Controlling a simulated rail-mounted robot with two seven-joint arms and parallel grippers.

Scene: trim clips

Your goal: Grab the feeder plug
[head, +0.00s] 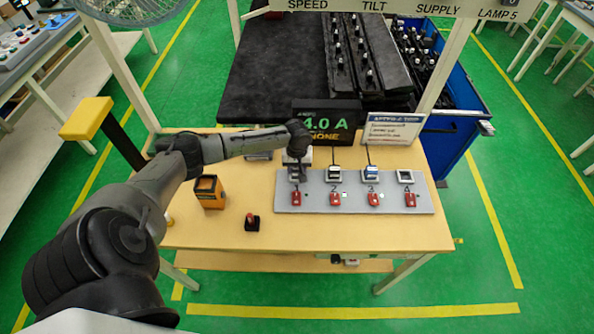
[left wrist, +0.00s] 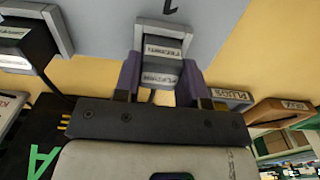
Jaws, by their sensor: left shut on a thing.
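The feeder plug (left wrist: 160,70) is a grey block with small labels, upside down and hard to read, in the left wrist view. It is at the grey-framed socket by the number 1 on the grey panel (head: 285,204). My left gripper (head: 297,168) is shut on it, one purple finger on each side, and the left wrist view shows the gripper (left wrist: 160,88) close up. In the head view my gripper and wrist partly hide the plug. I cannot tell whether it is fully seated. My right gripper is not in view.
Socket 2 (head: 334,174) and socket 3 (head: 371,173) hold corded plugs; socket 4 (head: 405,177) looks empty. Red switches (head: 335,199) sit below. A display (head: 327,122) reads 4.0 A, NONE, beside a sign (head: 392,129). An orange box (head: 209,192) and red-topped item (head: 252,222) stand left.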

